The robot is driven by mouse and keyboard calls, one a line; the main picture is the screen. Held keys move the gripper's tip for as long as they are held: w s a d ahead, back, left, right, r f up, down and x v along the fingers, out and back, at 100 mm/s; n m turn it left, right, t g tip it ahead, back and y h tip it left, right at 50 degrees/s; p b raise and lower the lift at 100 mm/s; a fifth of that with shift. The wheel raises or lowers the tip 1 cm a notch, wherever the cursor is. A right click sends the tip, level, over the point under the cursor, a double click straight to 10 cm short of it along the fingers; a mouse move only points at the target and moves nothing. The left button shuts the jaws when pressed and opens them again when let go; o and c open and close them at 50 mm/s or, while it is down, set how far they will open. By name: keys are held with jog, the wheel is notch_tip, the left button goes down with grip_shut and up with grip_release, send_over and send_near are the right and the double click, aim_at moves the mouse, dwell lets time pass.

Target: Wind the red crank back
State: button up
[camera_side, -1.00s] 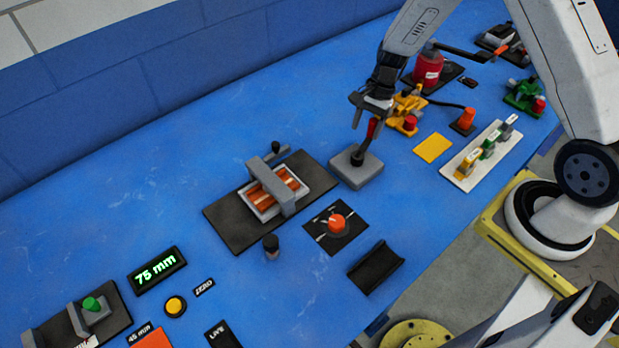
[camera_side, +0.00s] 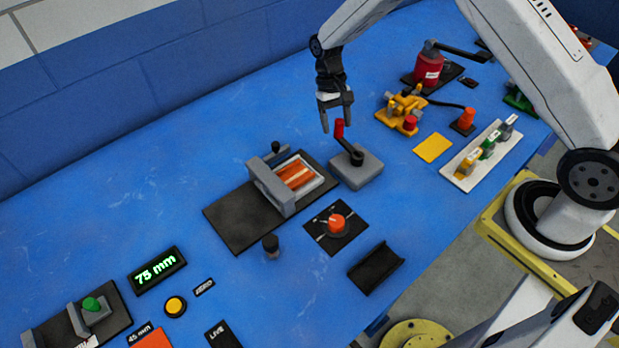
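The red crank handle (camera_side: 339,128) stands upright on a black crank arm (camera_side: 348,146), which is mounted on a grey box (camera_side: 356,174). The handle is on the upper left side of the box. My gripper (camera_side: 337,122) points down at the top of the handle. Its fingers are apart, with a gap visible on both sides of the handle. I cannot tell whether the handle top is between the fingertips or just behind them.
Left of the crank, a grey bridge (camera_side: 267,187) spans a tray with an orange-striped panel (camera_side: 297,175) on a black base (camera_side: 238,222). An orange knob (camera_side: 336,222) sits in front. A red cylinder (camera_side: 429,68) and yellow device (camera_side: 404,112) stand right.

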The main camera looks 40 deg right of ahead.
jog(key=shift+v, duration=2.8)
jog(key=shift+a, duration=0.15)
jog(key=c, duration=0.9)
jog(key=shift+a+r+n, duration=0.1)
jog(key=shift+a+n, duration=0.1)
jog(key=shift+n, duration=0.4)
grip_shut()
jog(key=a+r+n+t+h, duration=0.1)
jog(key=a+r+n+h, duration=0.1)
jog(key=a+n, duration=0.2)
jog(key=w+a+r+n+t+h, duration=0.1)
jog(key=a+n, duration=0.4)
jog(key=n, duration=0.6)
jog(key=shift+w+a+r+n+t+h, duration=0.3)
jog(key=shift+r+h, duration=0.2)
jog(key=shift+h, duration=0.6)
